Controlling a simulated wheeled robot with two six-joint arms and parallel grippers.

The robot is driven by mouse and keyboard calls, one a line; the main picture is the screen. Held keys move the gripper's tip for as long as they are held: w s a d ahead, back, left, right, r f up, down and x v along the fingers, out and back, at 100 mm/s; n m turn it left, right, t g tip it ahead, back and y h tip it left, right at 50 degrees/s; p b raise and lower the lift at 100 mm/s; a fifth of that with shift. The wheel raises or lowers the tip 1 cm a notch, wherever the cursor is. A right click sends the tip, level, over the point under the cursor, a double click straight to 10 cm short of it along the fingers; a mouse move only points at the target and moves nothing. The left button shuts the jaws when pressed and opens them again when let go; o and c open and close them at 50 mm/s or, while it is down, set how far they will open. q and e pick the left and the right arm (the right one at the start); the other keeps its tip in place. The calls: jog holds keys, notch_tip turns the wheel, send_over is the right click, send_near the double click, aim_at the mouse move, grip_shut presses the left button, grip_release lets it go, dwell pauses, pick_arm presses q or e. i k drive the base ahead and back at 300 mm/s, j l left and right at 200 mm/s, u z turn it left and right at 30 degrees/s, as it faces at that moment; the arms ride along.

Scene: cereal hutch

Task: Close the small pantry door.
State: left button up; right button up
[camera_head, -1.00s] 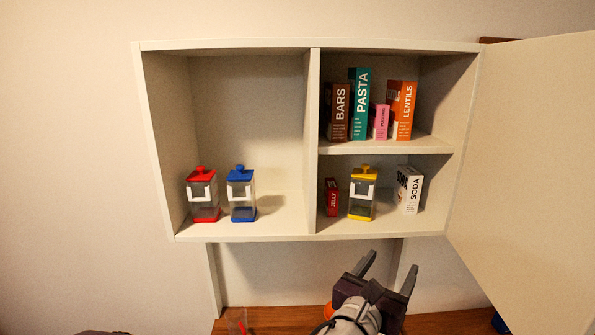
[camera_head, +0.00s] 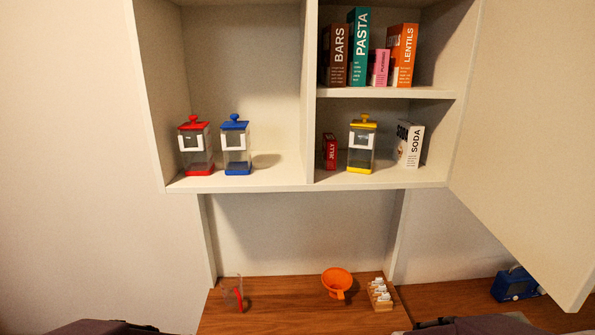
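The pantry door (camera_head: 535,130) is a large cream panel hinged at the right side of the wall cabinet (camera_head: 310,95). It stands wide open, swung out to the right and toward me. The cabinet's left bay and its two right shelves are exposed. Dark parts of my arms show at the bottom left and bottom right edges. No gripper fingers are visible, and nothing of mine touches the door.
Red (camera_head: 195,150), blue (camera_head: 236,150) and yellow (camera_head: 361,148) canisters stand inside, with several boxes such as soda (camera_head: 414,146). Below, the wooden counter (camera_head: 280,318) holds an orange funnel (camera_head: 336,280), a small rack (camera_head: 380,295) and a blue object (camera_head: 515,285).

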aim_at(523, 166)
jog(key=l, duration=0.95)
jog(key=k+l, duration=0.1)
jog(key=l, duration=0.9)
jog(key=i+u, duration=0.05)
